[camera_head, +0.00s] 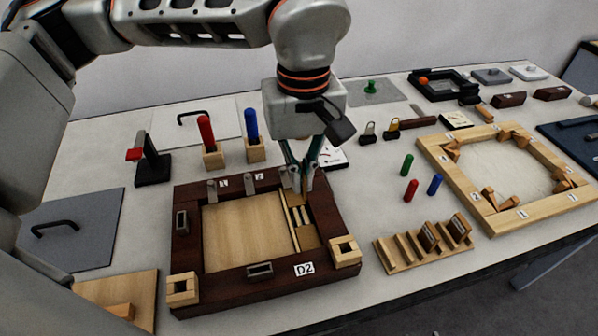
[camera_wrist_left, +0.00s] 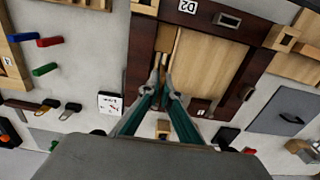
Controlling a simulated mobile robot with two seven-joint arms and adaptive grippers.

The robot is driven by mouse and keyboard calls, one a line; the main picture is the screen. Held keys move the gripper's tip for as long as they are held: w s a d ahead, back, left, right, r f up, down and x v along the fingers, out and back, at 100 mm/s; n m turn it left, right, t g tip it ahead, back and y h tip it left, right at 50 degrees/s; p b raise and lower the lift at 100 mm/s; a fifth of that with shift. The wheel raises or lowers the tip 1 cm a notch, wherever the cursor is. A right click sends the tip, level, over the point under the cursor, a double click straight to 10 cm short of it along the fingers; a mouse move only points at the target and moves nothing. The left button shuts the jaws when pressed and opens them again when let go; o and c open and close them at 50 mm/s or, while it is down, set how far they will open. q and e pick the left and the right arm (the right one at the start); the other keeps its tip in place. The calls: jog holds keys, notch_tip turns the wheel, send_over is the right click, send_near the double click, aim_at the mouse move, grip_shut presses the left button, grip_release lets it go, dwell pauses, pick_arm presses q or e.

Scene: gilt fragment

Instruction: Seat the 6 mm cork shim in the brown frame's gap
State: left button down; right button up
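The brown frame (camera_head: 222,285) lies flat on the table, labelled D2, with a pale wood panel (camera_head: 245,232) inside. A narrow gap runs between the panel and the frame's right rail, with light wooden strips and blocks (camera_head: 306,238) in it. My left gripper (camera_head: 303,184) points down at the far end of this gap. Its fingertips, also in the left wrist view (camera_wrist_left: 163,84), are close together on a thin tan piece, apparently the cork shim (camera_wrist_left: 162,62). Its lower edge is hard to make out, so I cannot tell how deep it sits. My right gripper is not in view.
A slotted wooden rack (camera_head: 424,246) with dark-faced pieces stands right of the frame. A lighter frame (camera_head: 505,220) lies farther right. Red and blue handled tools (camera_head: 252,136) stand in wooden blocks behind the brown frame.

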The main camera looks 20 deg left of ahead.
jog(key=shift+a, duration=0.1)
pick_arm(q)
jog(key=shift+r, duration=0.1)
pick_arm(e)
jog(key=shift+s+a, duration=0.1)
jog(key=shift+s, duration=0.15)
pick_arm(q)
notch_tip(320, 180, down, 2)
jog(key=shift+b, duration=0.4)
jog(key=shift+f, duration=0.35)
jog(key=shift+f+b, duration=0.8)
jog(key=shift+f, duration=0.85)
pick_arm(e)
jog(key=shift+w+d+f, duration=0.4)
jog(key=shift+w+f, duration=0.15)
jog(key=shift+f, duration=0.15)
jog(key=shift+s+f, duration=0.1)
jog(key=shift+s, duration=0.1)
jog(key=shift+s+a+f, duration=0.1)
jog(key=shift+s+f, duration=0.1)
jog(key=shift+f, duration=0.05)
